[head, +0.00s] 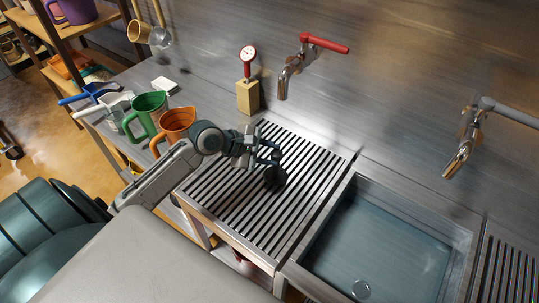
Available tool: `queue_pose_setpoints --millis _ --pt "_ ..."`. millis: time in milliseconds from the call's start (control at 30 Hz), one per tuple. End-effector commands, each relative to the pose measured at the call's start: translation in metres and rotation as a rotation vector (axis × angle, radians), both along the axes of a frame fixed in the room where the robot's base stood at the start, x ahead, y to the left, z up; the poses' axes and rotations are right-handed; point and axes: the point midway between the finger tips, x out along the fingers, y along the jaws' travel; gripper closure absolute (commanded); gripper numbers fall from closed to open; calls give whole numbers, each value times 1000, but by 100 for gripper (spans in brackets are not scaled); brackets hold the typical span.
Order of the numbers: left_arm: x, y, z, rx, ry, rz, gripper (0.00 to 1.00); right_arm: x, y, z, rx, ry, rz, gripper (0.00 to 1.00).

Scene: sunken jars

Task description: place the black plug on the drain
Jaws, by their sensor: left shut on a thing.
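My left gripper (270,157) is over the slatted draining board (237,209), left of the sink. It is shut on the black plug (275,179), a dark round disc held at its fingertips. I cannot tell whether the plug touches the slats. The drain (361,289) is a pale round fitting on the floor of the sink (390,245), near the bottom edge of the picture, and it looks uncovered. The plug is up and to the left of the drain, outside the sink. My right gripper is not in view.
A red-handled tap (298,68) and a grey-handled tap (466,140) jut from the back wall. A thermometer in a wooden block (248,95) stands behind the draining board. Green (148,115) and orange (176,124) jugs stand left. The space above the sink is clear.

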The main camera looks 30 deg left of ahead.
Motion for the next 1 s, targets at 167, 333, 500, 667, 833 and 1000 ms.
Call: queue_pose_setpoints --millis 167,333,500,667,833,1000 --pt "0 0 -15 -1 -2 1 100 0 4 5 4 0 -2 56" --pt "0 0 -16 0 -3 -1 100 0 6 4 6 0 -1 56" --pt "0 0 -17 0 -3 -1 56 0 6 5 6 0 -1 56" --pt "0 0 -17 0 -3 -1 45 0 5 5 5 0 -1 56" --pt "0 0 -17 0 -3 -1 45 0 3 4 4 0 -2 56" --pt "-4 4 -13 2 -3 0 45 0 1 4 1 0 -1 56"
